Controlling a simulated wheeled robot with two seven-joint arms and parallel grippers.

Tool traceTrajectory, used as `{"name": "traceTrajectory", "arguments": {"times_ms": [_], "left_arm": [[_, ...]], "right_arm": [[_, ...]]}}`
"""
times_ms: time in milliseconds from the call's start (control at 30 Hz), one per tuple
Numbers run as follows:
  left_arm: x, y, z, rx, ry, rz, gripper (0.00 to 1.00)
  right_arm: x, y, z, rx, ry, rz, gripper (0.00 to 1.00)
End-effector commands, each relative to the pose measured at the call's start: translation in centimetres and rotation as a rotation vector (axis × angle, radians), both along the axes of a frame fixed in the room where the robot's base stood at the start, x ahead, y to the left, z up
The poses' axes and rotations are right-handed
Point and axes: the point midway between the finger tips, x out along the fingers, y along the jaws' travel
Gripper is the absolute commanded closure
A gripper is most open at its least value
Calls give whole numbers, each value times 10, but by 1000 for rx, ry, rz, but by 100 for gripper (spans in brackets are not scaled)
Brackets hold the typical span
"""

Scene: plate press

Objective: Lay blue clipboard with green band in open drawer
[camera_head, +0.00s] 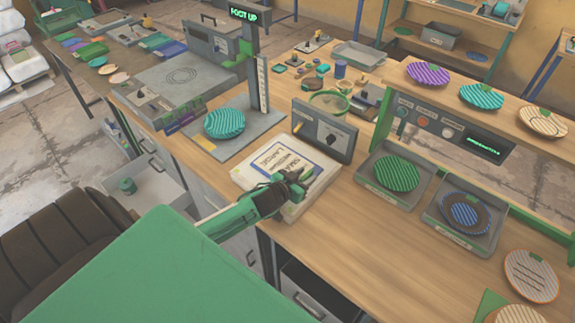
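I cannot make out a blue clipboard with a green band for certain. My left gripper (297,181) is over the front right part of a thick white package (252,180) with a blue-bordered label, on the wooden bench. Its fingers are dark and small, and I cannot tell if they are apart or hold anything. An open drawer (150,194) shows below the bench at the left, with a teal cylinder (127,186) in it. Another drawer (305,291) at the bottom is pulled out, its inside dark. My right gripper is not in view.
A press (185,85) stands at the bench's back left. A teal striped plate (224,123) lies on a grey base. Trays with a green plate (397,173) and a blue-brown plate (467,214) are at the right. A dark chair (65,245) is at the lower left.

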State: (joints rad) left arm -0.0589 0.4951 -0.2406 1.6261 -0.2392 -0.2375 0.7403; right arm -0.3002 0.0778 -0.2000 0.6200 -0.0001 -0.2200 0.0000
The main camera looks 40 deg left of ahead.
Motion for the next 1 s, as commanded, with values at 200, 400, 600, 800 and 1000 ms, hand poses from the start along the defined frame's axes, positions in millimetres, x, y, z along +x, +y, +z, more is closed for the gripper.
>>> {"name": "traceTrajectory", "arguments": {"times_ms": [200,400,600,800,1000], "left_arm": [[2,0,-1,0,0,0,62],[2,0,-1,0,0,0,87],[2,0,0,1,-1,0,100],[2,0,0,1,-1,0,100],[3,1,11,2,-3,0,100]], "right_arm": [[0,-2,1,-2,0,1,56],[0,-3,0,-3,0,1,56],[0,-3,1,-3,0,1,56],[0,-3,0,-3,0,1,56],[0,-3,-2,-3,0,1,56]]}}
